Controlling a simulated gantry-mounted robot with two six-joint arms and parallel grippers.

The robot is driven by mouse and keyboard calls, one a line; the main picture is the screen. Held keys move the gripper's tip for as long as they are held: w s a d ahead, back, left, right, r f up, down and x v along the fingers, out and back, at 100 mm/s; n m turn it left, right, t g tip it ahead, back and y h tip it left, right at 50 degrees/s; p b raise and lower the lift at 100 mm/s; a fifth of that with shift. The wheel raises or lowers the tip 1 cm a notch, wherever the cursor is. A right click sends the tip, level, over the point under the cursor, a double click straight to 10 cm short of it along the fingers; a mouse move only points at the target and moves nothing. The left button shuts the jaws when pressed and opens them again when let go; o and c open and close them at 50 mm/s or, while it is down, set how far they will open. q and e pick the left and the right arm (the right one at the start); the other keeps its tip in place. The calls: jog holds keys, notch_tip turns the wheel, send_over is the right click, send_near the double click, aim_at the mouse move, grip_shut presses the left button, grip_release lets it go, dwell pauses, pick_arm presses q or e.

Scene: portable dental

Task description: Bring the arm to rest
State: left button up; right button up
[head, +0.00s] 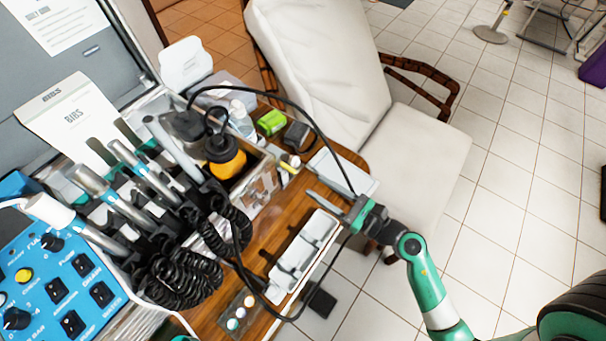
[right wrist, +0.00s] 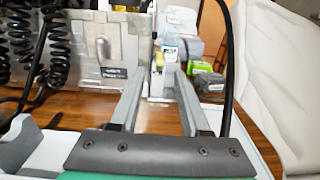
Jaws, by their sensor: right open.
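My right arm, green and white, comes in from the lower right in the head view. Its gripper (head: 328,196) is over the right edge of the wooden tabletop, near a white tray. In the right wrist view the two grey fingers of this gripper (right wrist: 160,78) stand apart, with nothing held between them. Beyond the fingertips is a small bottle with a yellow part (right wrist: 168,52). My left gripper is not in view.
A blue dental unit (head: 70,285) with coiled black cords stands left. A black cable loops near the gripper. A white chair (head: 420,150) stands behind.

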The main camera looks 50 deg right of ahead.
jog(key=shift+s, duration=1.25)
